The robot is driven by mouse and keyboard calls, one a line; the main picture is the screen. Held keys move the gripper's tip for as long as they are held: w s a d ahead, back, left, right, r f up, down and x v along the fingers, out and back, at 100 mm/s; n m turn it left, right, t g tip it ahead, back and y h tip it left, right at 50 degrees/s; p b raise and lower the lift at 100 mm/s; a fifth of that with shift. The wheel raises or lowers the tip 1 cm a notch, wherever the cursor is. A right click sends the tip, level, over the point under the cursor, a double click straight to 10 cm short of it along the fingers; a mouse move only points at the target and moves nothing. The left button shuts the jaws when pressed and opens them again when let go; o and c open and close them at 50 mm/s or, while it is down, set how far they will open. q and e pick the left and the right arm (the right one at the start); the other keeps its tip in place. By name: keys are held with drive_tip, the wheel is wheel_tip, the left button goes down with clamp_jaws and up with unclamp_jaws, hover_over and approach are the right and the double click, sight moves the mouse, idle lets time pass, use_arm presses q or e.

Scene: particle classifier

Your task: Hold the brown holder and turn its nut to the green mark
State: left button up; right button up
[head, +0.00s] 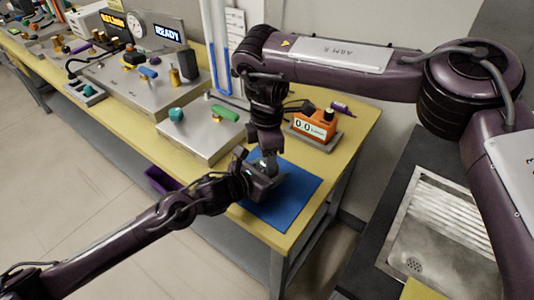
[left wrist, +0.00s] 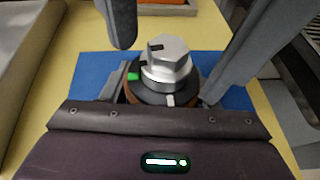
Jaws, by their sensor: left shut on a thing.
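In the left wrist view the brown holder (left wrist: 129,95) stands upright over the blue mat, mostly hidden under a dark collar. The collar bears a green mark (left wrist: 133,76) at its left and a white mark at its front. The silver hex nut (left wrist: 170,67) sits on top, with a black mark on its upper left. My left gripper (head: 262,182) is shut on the holder, one finger on each side. My right gripper (head: 267,156) comes from above; its dark fingers stand apart on either side of the nut, with gaps. In the head view the grippers hide the holder.
The blue mat (head: 293,198) lies near the yellow table's (head: 352,118) right end. An orange scale (head: 314,125) stands behind it. A metal plate (head: 200,140) with green and teal pieces lies to the left. A sink (head: 440,235) is at the right.

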wheel_tip(320, 180, up, 12)
idle(0.6)
wheel_tip(320, 180, down, 12)
drive_tip(key=n, duration=1)
drive_tip(key=shift+s, duration=0.1)
idle(0.4)
